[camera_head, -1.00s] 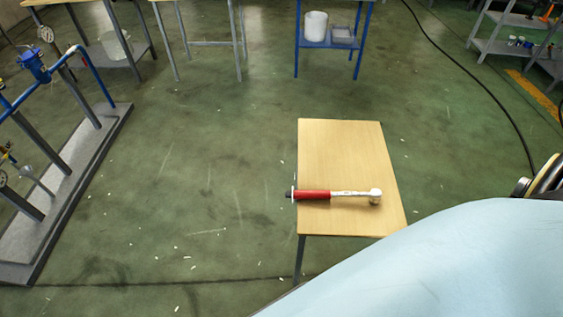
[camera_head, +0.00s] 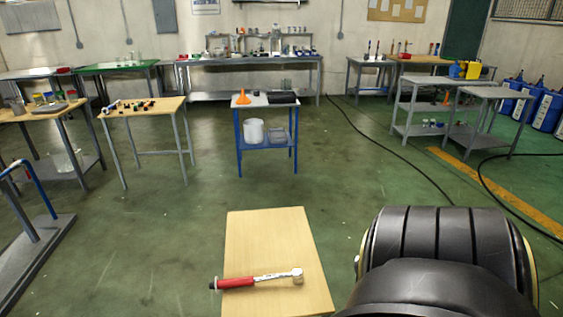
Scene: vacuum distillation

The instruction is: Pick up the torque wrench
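The torque wrench (camera_head: 256,280) has a red handle, a dark end on the left and a silver shaft and head on the right. It lies across the small wooden-topped table (camera_head: 268,235) at the lower middle, with its handle end at the table's left edge. Neither gripper is in view. A large black ribbed part of my own arm fills the lower right, right of the table. Nothing is seen touching the wrench.
A blue-framed cart (camera_head: 266,140) with an orange funnel (camera_head: 241,98) stands farther back. A wooden table (camera_head: 140,107) stands at left, grey shelving (camera_head: 408,112) at right. A black cable (camera_head: 385,147) crosses the floor. Open floor surrounds the small table.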

